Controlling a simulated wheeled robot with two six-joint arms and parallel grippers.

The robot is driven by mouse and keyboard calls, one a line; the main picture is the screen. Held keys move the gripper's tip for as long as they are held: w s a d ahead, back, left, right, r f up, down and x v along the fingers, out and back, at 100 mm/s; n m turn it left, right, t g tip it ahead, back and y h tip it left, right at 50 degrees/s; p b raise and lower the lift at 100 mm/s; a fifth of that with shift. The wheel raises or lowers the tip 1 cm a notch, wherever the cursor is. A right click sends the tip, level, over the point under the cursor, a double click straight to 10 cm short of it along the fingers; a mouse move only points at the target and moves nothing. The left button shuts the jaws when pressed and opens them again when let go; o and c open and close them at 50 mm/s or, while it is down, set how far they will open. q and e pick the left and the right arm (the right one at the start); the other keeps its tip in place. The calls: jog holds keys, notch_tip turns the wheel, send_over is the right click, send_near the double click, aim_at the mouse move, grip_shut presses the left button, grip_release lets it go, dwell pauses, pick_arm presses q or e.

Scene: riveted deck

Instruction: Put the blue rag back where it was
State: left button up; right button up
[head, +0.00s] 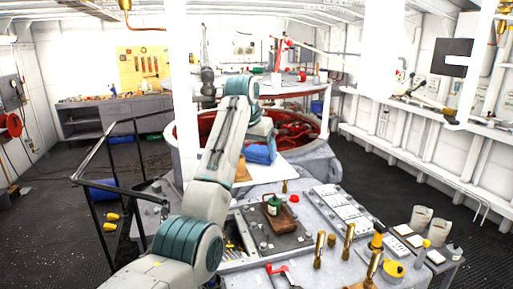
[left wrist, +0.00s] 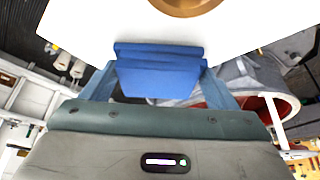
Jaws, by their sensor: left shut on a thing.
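The blue rag (head: 258,154) is a folded bundle near the middle of the head view. My left gripper (head: 262,142) reaches out to it and is shut on it. In the left wrist view the rag (left wrist: 158,74) sits between the two blue-grey fingers of my left gripper (left wrist: 157,84). A white board (head: 268,174) lies just below and in front of the rag, and also shows in the left wrist view (left wrist: 90,22). I cannot tell whether the rag touches it. My right gripper is not in view.
A round brown thing (left wrist: 187,4) is on the white board, partly cut off. Behind the rag is a large round red-lined opening (head: 300,128).

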pick_arm(q)
jog(key=shift+f, duration=0.2)
jog(key=o, duration=0.7)
jog(key=shift+o, duration=0.6)
jog(key=b+v, duration=0.3)
jog(key=v, duration=0.3)
jog(key=shift+s+a+r+b, duration=0.1)
jog(key=shift+s+r+b, duration=0.05)
jog(key=shift+r+b, duration=0.2)
jog(key=shift+s+a+r, duration=0.1)
jog(key=shift+s+r, duration=0.05)
jog(key=shift+r, duration=0.35)
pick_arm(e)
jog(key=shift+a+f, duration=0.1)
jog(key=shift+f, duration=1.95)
